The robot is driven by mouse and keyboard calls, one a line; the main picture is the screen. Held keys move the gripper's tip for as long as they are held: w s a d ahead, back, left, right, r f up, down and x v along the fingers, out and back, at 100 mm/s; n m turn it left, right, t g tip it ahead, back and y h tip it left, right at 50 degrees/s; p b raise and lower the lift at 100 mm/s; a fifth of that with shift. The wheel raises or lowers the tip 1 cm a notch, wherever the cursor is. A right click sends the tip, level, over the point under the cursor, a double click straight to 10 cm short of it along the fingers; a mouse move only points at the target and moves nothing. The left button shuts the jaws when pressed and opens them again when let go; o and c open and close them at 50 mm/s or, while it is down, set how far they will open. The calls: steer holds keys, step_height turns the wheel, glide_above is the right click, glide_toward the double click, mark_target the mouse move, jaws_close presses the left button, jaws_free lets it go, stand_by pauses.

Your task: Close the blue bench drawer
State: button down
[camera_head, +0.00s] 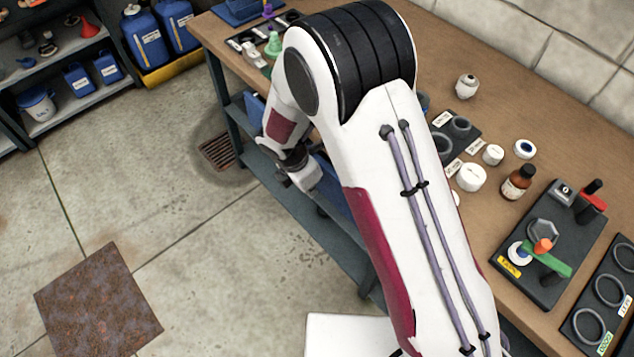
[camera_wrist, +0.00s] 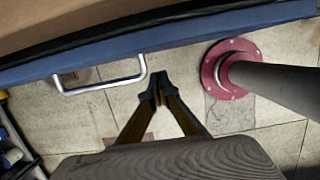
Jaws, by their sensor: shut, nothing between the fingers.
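The blue drawer front (camera_wrist: 190,32) runs across the top of the wrist view as a long strip. A pale metal bar handle (camera_wrist: 102,84) sticks out from it at left. A dark band separates the strip from a brown surface above; how far the drawer stands out is unclear. My gripper (camera_wrist: 158,88) has its fingertips together and empty, just right of the handle and apart from it. In the head view, part of the blue drawer (camera_head: 334,196) shows under the bench top beside my gripper (camera_head: 300,175); my arm hides the rest.
The wooden bench top (camera_head: 575,110) holds a brown bottle (camera_head: 518,182), white caps and a black fixture board (camera_head: 550,240). Shelves and blue canisters (camera_head: 147,38) stand at the back left.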

steer(key=v, duration=1)
steer(key=shift+s+a, duration=0.35)
steer(key=shift+s+d+f+t+h, duration=0.1)
steer(key=shift+s+d+t+h, duration=0.15)
steer(key=shift+s, duration=0.55)
steer(key=shift+s+d+f+t+h, duration=0.15)
steer(key=shift+s+t+h, duration=0.2)
steer(key=shift+s, duration=0.5)
glide_above(332, 196)
steer(key=s+a, duration=0.2)
steer(key=shift+w+d+f, duration=0.1)
steer(key=shift+f, duration=2.15)
steer(key=shift+w+d+f, duration=0.1)
steer(key=shift+f, duration=2.2)
